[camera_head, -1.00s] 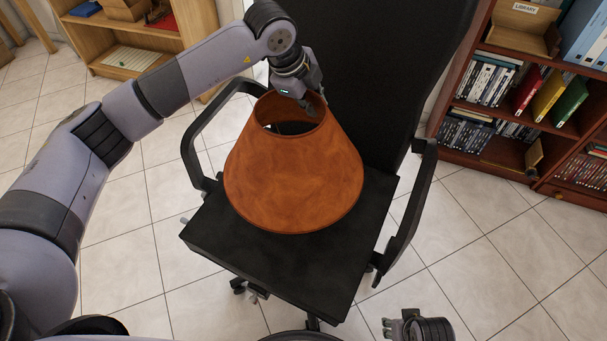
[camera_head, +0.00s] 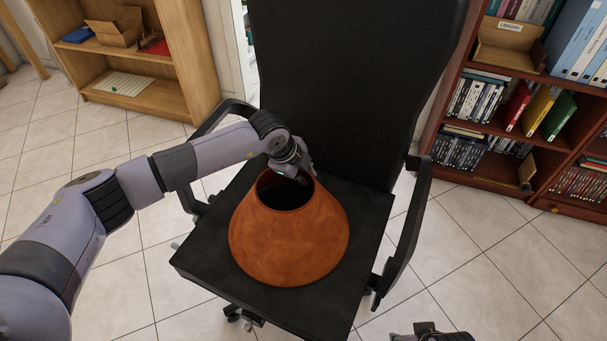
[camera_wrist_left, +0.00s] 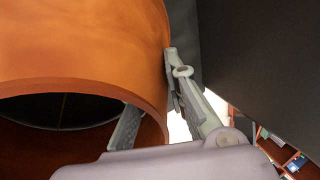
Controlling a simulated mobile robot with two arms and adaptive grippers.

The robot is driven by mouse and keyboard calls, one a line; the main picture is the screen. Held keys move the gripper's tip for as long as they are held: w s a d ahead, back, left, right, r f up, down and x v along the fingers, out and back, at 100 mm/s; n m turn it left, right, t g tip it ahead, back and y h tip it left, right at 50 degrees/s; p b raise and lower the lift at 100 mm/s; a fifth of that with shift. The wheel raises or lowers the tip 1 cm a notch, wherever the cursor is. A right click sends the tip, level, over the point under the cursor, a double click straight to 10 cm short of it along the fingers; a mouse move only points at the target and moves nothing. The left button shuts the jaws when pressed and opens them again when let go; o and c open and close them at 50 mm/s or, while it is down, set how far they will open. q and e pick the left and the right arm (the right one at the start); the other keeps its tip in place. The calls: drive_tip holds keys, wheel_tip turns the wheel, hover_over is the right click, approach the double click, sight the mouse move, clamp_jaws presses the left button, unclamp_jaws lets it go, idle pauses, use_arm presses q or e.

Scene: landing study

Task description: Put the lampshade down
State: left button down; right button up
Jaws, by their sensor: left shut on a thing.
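The orange-brown cone-shaped lampshade (camera_head: 290,245) is upright over the black seat (camera_head: 215,265) of an office chair, narrow open end up. It looks to be on the seat or just above it; I cannot tell if its lower rim touches. My left gripper (camera_head: 302,175) is shut on the upper rim at its far side. In the left wrist view, the fingers (camera_wrist_left: 155,105) pinch the wall of the lampshade (camera_wrist_left: 80,45), one inside and one outside. My right gripper (camera_head: 430,334) shows only partly at the bottom edge; its jaws cannot be made out.
The chair's tall backrest (camera_head: 350,90) stands behind the lampshade, with armrests (camera_head: 408,235) on both sides. A dark red bookcase (camera_head: 490,165) with books is at the right. A light wooden shelf (camera_head: 185,65) is at the back left. Pale tiled floor lies around the chair.

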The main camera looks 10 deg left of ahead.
use_arm(q)
drive_tip(key=shift+f, duration=0.15)
use_arm(e)
drive_tip(key=shift+r, duration=0.35)
use_arm(q)
drive_tip(key=c, duration=1.6)
unclamp_jaws()
use_arm(e)
drive_tip(key=shift+r, duration=0.15)
use_arm(q)
drive_tip(key=p+v, duration=0.1)
drive_tip(key=v, duration=1.1)
drive_tip(key=shift+r+p, duration=0.25)
drive_tip(key=shift+p, duration=0.15)
use_arm(e)
wheel_tip(320, 180, down, 8)
drive_tip(key=shift+s+r, duration=0.2)
drive_tip(key=shift+r, duration=0.05)
